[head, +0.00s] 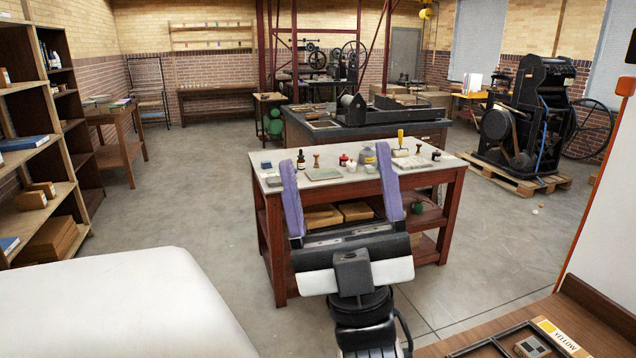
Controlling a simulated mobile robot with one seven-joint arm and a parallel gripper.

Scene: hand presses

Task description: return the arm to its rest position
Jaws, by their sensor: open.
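My gripper (339,186) is in the middle of the head view, with its two purple fingers spread wide apart. It is open, and nothing shows between the fingers. My arm reaches forward from the bottom of the picture. The gripper appears in front of the red-brown work table (450,202), and its fingertips overlap the pale tabletop in the picture. I cannot tell how far the fingers are from the table. The fingers and wrist hide part of the table's front and lower shelf.
The tabletop holds small bottles, a brown-handled stamp (316,161) and a roller (400,148). Behind stands a dark bench with a press (385,110). A black press (530,125) sits on a pallet at right. A wooden shelf (40,120) stands left. Floor (190,215) between is clear.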

